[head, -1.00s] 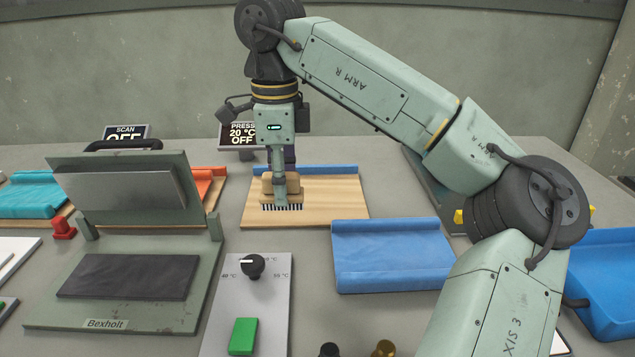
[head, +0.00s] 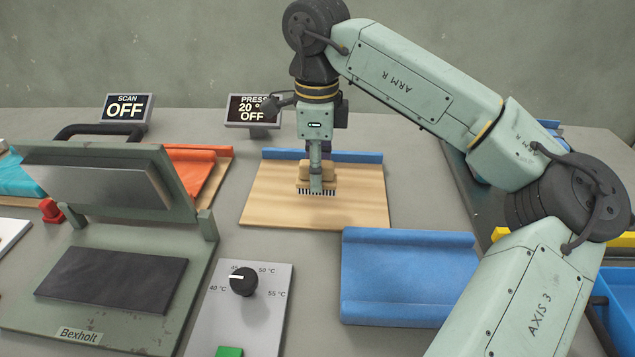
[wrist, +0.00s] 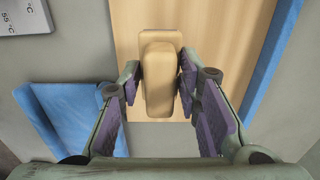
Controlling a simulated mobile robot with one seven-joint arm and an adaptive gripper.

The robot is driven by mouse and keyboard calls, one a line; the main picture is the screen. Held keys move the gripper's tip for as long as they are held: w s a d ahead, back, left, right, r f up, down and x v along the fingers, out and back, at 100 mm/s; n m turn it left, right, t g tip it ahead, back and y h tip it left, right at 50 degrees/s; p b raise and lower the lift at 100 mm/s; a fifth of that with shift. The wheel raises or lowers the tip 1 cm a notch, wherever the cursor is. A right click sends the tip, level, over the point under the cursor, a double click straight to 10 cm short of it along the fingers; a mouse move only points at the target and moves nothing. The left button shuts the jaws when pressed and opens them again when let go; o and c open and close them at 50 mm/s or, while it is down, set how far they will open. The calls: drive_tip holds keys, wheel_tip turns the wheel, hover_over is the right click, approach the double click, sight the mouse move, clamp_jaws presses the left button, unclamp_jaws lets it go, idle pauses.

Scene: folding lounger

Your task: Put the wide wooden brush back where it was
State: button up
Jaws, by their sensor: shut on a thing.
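The wide wooden brush (head: 318,173) is pale wood with a row of dark bristles facing down. My gripper (head: 316,168) is shut on its grip block, from above. In the wrist view the brush (wrist: 160,75) sits upright between the two purple-padded fingers of my gripper (wrist: 159,85). It is over the middle of a light wooden board (head: 270,207). I cannot tell whether the bristles touch the board or hang just above it. A blue rolled strip (head: 365,156) lies along the board's far edge.
An orange cloth (head: 195,168) lies behind the press. Blue bins and a yellow bar (head: 615,237) are at right.

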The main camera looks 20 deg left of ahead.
drive_tip(key=shift+f, duration=1.95)
drive_tip(key=o, duration=1.1)
drive_tip(key=shift+r, duration=0.1)
wheel_tip(320, 180, up, 12)
drive_tip(key=shift+r, duration=0.1)
